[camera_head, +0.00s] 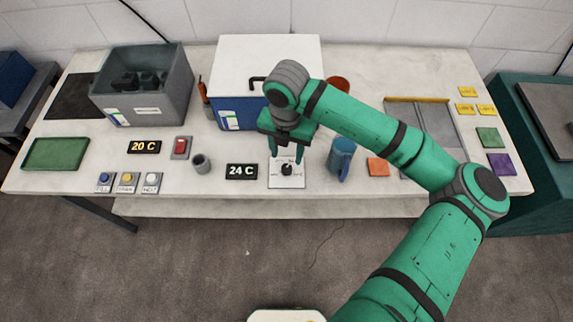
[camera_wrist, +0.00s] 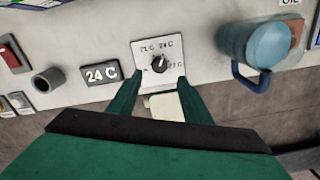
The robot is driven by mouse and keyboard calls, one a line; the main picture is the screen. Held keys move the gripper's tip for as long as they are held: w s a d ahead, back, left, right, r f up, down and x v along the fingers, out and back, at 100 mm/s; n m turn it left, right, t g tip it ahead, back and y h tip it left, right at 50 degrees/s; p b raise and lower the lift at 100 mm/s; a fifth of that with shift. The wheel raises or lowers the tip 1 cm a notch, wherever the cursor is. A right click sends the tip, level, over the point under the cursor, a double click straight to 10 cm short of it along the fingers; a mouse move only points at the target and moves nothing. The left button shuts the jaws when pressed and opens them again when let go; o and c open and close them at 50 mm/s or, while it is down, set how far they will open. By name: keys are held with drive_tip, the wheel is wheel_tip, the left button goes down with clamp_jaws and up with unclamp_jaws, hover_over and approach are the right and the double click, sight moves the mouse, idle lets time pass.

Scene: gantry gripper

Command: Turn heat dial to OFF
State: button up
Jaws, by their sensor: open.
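The heat dial is a black knob (camera_head: 287,169) on a white plate (camera_head: 277,183) at the table's front edge. In the wrist view the knob (camera_wrist: 158,64) sits on the white plate (camera_wrist: 142,47), with printed marks that include 21 C and 24 C; the other marks are partly hidden or too small to read surely. A black display (camera_head: 241,171) left of the plate reads 24 C. My gripper (camera_head: 287,150) is open above the plate, fingers pointing down. In the wrist view its fingertips (camera_wrist: 158,80) stand on either side below the knob, apart from it.
A blue mug (camera_head: 341,158) stands close right of the plate. A small grey cup (camera_head: 201,163) stands left of the display. A red switch (camera_head: 181,147), a 20 C display (camera_head: 144,147) and several buttons lie farther left.

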sight(287, 168)
wheel_tip(287, 168, down, 8)
idle(0.4)
drive_tip(key=c, duration=1.1)
